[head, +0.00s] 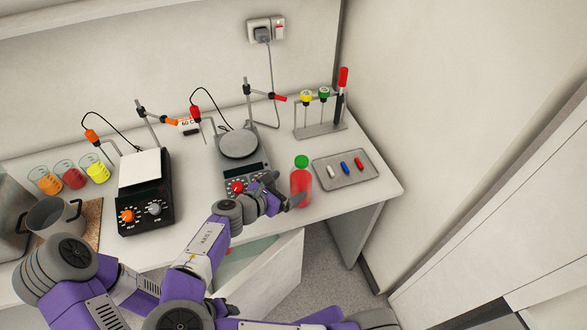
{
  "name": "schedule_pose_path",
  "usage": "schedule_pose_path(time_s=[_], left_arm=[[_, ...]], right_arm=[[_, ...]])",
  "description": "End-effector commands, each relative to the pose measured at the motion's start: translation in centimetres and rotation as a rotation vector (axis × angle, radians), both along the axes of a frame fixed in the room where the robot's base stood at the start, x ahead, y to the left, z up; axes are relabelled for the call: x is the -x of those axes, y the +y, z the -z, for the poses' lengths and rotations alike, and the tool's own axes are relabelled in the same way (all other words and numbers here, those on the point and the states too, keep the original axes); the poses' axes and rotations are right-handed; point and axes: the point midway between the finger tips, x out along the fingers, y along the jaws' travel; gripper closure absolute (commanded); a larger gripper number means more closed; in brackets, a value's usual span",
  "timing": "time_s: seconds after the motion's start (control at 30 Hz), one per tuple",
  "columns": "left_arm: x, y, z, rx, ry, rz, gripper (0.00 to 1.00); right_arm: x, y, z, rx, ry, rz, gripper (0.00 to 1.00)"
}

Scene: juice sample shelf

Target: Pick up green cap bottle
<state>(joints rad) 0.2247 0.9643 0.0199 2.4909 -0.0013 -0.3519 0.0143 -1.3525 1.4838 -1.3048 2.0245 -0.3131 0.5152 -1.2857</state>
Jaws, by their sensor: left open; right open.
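The green cap bottle (301,182) stands upright near the front edge of the white bench. It has a green cap and a clear body with red liquid. My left gripper (284,190) is open just left of the bottle. One finger overlaps the lower body in the head view; I cannot tell whether it touches. The cap and upper body are uncovered. My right arm shows low in the picture, but its gripper is out of view.
A metal tray (349,170) with small coloured pieces lies right of the bottle. A stirrer with a round plate (239,143) stands behind left. A rack (320,130) with yellow, green and red tops is behind. A black hotplate (145,206) and beakers (72,175) are left.

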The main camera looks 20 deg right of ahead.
Motion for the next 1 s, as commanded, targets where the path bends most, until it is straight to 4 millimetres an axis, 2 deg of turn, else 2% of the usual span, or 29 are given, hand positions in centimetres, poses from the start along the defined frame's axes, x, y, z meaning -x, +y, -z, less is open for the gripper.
schedule_pose_path(time_s=[0.27, 0.6, 0.87, 0.9, 1.0], left_arm=[[0.0, 0.0, 0.3, 0.0, 0.001, 0.0, 0.57], [0.0, 0.0, 0.7, 0.0, 0.0, 0.0, 0.57], [0.0, 0.0, 0.7, 0.0, 0.0, 0.0, 0.57], [0.0, 0.0, 0.7, 0.0, 0.0, 0.0, 0.57], [0.0, 0.0, 0.7, 0.0, 0.0, 0.0, 0.57]], right_arm=[[-1.0, -2.2, 1.1, 0.002, 0.001, 0.004, 0.0], [-2.7, -6.0, 2.9, 0.001, 0.001, 0.003, 0.0], [-2.9, -6.3, 3.0, 0.0, 0.0, 0.0, 0.0], [-2.9, -6.3, 3.0, 0.0, 0.0, 0.001, 0.02], [-2.9, -6.3, 3.0, 0.0, 0.0, 0.001, 0.17]])
